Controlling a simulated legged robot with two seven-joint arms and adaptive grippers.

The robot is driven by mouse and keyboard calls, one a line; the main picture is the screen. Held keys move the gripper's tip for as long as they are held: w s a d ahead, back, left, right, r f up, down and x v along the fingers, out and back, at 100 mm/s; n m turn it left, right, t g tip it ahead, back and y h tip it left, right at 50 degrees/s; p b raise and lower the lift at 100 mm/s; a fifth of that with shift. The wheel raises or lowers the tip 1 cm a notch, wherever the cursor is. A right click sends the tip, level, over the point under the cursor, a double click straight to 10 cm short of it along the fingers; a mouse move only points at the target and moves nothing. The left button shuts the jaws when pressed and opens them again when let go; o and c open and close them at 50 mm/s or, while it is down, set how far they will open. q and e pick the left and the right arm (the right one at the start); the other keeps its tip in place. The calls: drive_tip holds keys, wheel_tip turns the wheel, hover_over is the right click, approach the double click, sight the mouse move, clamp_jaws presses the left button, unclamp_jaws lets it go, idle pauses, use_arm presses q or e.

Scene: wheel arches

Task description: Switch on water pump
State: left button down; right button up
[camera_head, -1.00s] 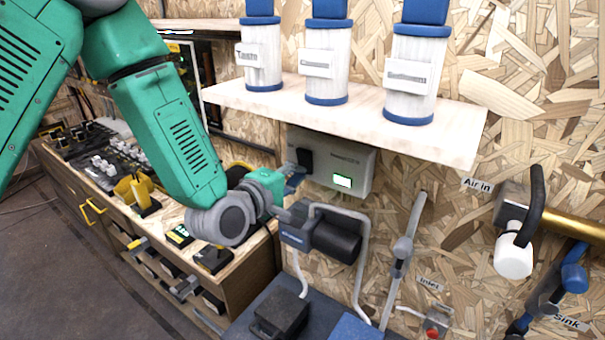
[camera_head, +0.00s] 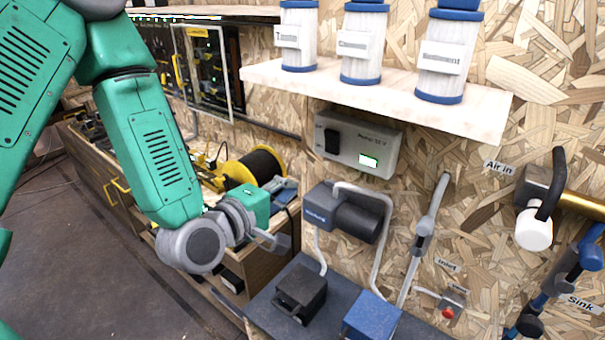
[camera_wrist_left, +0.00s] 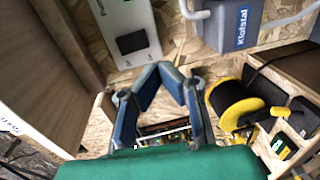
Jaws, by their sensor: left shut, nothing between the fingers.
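My left gripper (camera_head: 283,215) is shut and empty, left of the pump and below the box, apart from the switch. Its blue fingers also show in the left wrist view (camera_wrist_left: 178,80). The switch's position is too small to tell.
A pale shelf (camera_head: 470,108) with white-and-blue canisters juts out above the box. A yellow-and-black reel (camera_head: 255,168) sits on the wooden bench behind my gripper. Pipes (camera_head: 421,240), a black block (camera_head: 300,289) and a blue block (camera_head: 371,316) are below and right.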

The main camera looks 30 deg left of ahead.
use_arm(q)
drive_tip(key=shift+s+d, duration=0.1)
drive_tip(key=shift+s, duration=0.3)
use_arm(e)
drive_tip(key=shift+w+d+r, duration=0.1)
drive_tip(key=shift+r, duration=0.45)
use_arm(q)
drive_tip(key=shift+f, duration=0.1)
drive_tip(key=s+d+f+m+g+b, duration=0.1)
drive_tip(key=s+f+m+g+b, duration=0.3)
drive_tip(key=f, duration=0.9)
drive_tip(key=s+d+f+m+g+b, duration=0.15)
drive_tip(key=s+f+m+g, duration=0.35)
drive_tip(key=f, duration=0.7)
drive_tip(key=s+a+f+m+g+y+b, duration=0.2)
drive_tip(key=s+f+m+g, duration=0.4)
drive_tip(key=s+f, duration=0.8)
drive_tip(key=s+a+m+b, duration=0.1)
drive_tip(key=s+b, duration=0.1)
drive_tip(key=shift+s+a+m+g+b, duration=0.15)
drive_tip(key=shift+s+m+g+b, duration=0.15)
drive_tip(key=shift+m+b, duration=0.1)
use_arm(e)
wheel_tip(320, 180, down, 11)
